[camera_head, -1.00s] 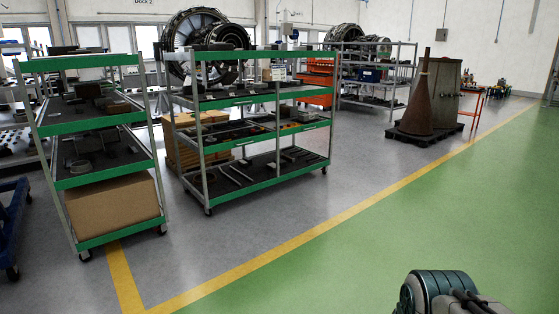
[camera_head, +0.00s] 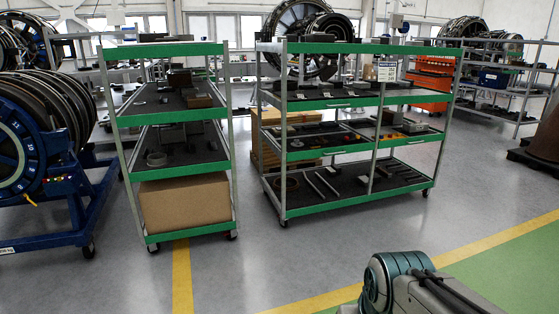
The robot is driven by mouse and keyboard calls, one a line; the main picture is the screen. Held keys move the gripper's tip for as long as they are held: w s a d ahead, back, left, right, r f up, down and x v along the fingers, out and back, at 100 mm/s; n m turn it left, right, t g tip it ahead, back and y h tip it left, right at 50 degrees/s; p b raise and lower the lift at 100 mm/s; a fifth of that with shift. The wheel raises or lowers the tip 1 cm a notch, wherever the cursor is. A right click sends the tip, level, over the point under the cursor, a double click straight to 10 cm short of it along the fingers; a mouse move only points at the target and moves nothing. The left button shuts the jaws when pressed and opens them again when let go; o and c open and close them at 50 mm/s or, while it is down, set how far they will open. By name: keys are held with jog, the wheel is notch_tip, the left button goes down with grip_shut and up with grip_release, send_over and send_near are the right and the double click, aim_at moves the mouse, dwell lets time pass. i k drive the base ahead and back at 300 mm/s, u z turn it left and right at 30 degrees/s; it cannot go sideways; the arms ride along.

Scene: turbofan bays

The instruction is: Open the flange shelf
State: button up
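Two wheeled shelf carts with green edges stand ahead, and I cannot tell which one is the flange shelf. The narrower cart (camera_head: 183,115) is left of centre, with a cardboard box on its bottom shelf. The wider cart (camera_head: 352,153) is right of it, with metal parts, a ring and bars on its shelves. Small handle-like strips show on the wider cart's green edges. Part of my arm shows at the lower right, well apart from both carts. My gripper is not in view.
A blue engine stand (camera_head: 75,195) with a dark round engine part is at the left. An orange cabinet (camera_head: 433,80) and a grey rack (camera_head: 505,85) stand behind at the right. A dark cone (camera_head: 545,130) is at the right edge. The grey floor in front is clear.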

aim_at(317, 133)
jog(key=u, duration=0.1)
jog(key=i, duration=3.25)
jog(key=z, duration=0.9)
jog(key=i, duration=1.05)
jog(key=z, duration=0.35)
